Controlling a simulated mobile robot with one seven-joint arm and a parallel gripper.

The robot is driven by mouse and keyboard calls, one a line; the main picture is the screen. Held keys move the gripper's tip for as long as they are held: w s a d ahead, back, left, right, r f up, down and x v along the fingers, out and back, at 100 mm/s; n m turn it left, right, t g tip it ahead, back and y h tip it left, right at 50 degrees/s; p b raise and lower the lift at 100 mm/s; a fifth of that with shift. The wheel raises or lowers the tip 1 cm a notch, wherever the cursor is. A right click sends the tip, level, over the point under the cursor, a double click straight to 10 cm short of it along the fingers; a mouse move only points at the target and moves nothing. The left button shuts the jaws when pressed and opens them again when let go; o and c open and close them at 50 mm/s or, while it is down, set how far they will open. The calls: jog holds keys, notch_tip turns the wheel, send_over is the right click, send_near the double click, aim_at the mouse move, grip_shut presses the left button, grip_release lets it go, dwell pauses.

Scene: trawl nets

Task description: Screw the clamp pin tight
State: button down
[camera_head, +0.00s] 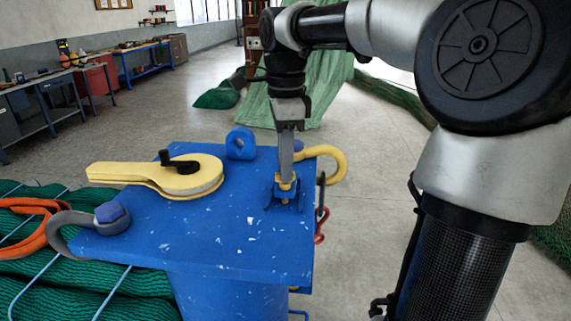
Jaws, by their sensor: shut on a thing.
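The blue stand top (220,240) carries several fittings. Near its right edge is a small blue bracket (272,194) with a yellow pin-like part (286,186) in it, apparently the clamp pin. My gripper (286,172) points straight down over this bracket from above. Its jaws are shut on the top of the yellow part. The jaw tips are small in view, so the exact grip is hard to make out. A yellow hook (335,160) sticks out to the right, just behind the bracket.
A yellow sheave block with a black handle (180,172) lies on the left of the top. A blue lug (240,143) stands at the back edge. A grey shackle (75,228) sits at the left corner. A red hook (321,226) hangs at the right. Green netting (70,265) lies at left.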

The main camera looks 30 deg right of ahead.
jog(key=shift+w+r+m, duration=0.1)
jog(key=shift+r+m, duration=0.1)
jog(key=shift+m, duration=1.2)
jog(key=c, duration=1.9)
grip_release()
jog(key=shift+f, duration=0.1)
jog(key=shift+o, duration=0.2)
notch_tip(320, 180, up, 17)
jog(key=p, duration=0.5)
jog(key=shift+r, duration=0.2)
